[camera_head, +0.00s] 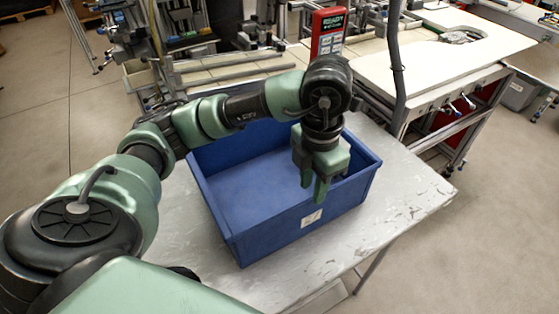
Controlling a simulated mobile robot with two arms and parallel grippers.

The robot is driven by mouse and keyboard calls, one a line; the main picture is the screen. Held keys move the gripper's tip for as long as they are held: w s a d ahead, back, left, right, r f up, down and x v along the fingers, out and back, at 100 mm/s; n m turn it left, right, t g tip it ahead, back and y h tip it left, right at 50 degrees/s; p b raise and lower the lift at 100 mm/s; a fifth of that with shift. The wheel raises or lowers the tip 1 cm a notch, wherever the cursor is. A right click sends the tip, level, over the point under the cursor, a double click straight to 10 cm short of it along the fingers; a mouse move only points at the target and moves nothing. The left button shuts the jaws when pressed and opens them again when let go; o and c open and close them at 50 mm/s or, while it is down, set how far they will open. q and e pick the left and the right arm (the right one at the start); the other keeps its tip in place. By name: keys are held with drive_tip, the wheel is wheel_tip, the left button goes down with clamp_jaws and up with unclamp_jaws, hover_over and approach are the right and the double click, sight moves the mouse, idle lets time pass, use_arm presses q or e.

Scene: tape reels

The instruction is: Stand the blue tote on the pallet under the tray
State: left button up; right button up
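The blue tote (262,238) stands upright and open on a worn metal table. No contents show in the visible part of its floor. My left gripper (314,188) reaches over the tote and points down near the wall with the white label. Its fingertips are close to that wall's rim; I cannot tell whether they straddle or touch it, or how far apart they are. My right gripper is not in view. I cannot make out the tray. Brown wooden boards (22,14) on the floor at the far upper left may be a pallet.
The metal table (405,205) has bare room right of the tote. A red handheld device (328,34) stands behind it. A white-topped workbench (410,62) is at the back right, and framed machinery (185,30) stands behind. Open floor (490,230) lies to the right.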

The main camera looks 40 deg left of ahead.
use_arm(q)
wheel_tip(320, 180, down, 7)
drive_tip(key=p, duration=0.1)
drive_tip(key=shift+d, duration=0.3)
clamp_jaws()
drive_tip(key=shift+r, duration=0.15)
idle(1.2)
